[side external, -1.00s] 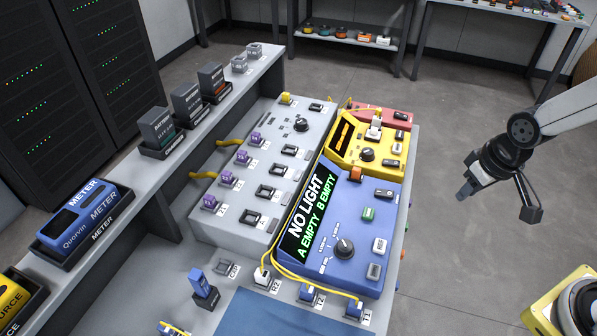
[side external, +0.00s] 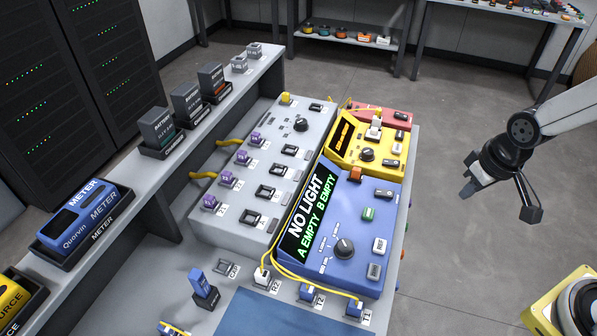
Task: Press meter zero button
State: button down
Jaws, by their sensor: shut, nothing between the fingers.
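The blue bench unit (side external: 345,215) has a screen (side external: 309,215) reading "NO LIGHT, A EMPTY, B EMPTY". On its right side are a dark button (side external: 383,193), a green button (side external: 368,214), a white button (side external: 380,245) and a grey button (side external: 374,271). Their labels are too small to read surely, so I cannot tell which is the zero button. A dark knob (side external: 344,248) sits left of them. A blue box marked METER (side external: 80,220) lies in a holder on the left shelf. My gripper (side external: 466,190) is shut and empty, right of the bench and apart from the buttons.
A yellow unit (side external: 345,140) and a red unit (side external: 372,116) stand behind the blue one. A grey panel (side external: 215,223) with several ports is to the left. Yellow cables run to connectors (side external: 355,307) at the front. Open space lies between my gripper and the bench.

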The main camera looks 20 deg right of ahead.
dwell(0.8)
jog(key=n+t+h, duration=0.5)
jog(key=n+h, duration=0.1)
jog(key=n, duration=1.3)
send_over(373, 274)
jog(key=shift+f, duration=2.45)
jog(key=shift+f, duration=0.1)
jog(key=shift+f, duration=4.3)
